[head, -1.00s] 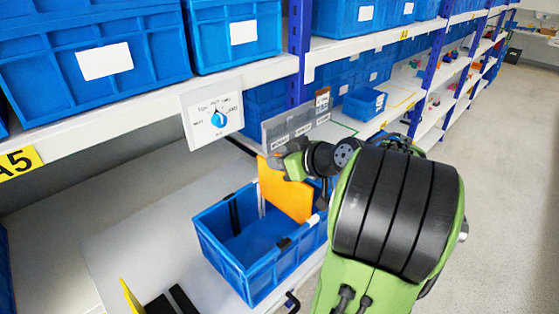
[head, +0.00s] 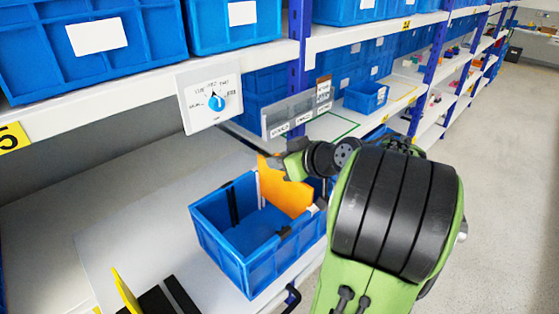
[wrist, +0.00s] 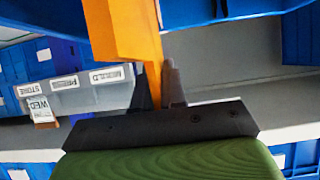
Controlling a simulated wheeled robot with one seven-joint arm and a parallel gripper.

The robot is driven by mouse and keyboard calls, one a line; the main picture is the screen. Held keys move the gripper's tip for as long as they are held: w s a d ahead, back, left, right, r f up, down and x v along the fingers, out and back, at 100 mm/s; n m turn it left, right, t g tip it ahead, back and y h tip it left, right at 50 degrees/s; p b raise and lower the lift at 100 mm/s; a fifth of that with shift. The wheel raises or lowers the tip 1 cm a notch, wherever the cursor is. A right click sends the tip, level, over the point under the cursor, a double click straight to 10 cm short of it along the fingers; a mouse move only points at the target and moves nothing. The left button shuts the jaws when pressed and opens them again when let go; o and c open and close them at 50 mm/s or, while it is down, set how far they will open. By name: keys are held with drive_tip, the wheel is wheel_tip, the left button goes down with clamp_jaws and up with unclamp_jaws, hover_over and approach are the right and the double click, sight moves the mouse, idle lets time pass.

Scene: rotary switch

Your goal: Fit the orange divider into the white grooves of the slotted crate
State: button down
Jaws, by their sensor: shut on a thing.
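The orange divider (head: 285,197) stands upright, partly down inside the blue slotted crate (head: 222,250). Its far edge is beside a white groove strip (head: 257,188) on the far wall. Its near edge is close to the white mark (head: 319,204) on the near wall. I cannot tell whether both edges sit in the grooves, and its lower edge is hidden. My gripper (head: 288,166) is shut on the divider's upper part. In the wrist view my gripper (wrist: 157,88) pinches the orange divider (wrist: 130,30) between its fingers.
A black groove pair (head: 233,206) is further left in the crate. A sign panel with a blue rotary dial (head: 216,103) hangs from the upper shelf behind. A label panel (head: 290,113) stands behind my gripper. A yellow piece (head: 125,292) and black strips lie at the front left.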

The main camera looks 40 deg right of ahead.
drive_tip(key=shift+f+b, duration=2.45)
drive_tip(key=shift+f, duration=0.1)
drive_tip(key=c, duration=1.1)
unclamp_jaws()
drive_tip(key=p+v, duration=0.7)
drive_tip(key=v, duration=0.9)
drive_tip(key=shift+a+p, duration=0.1)
drive_tip(key=shift+p, duration=0.25)
drive_tip(key=shift+w, duration=0.1)
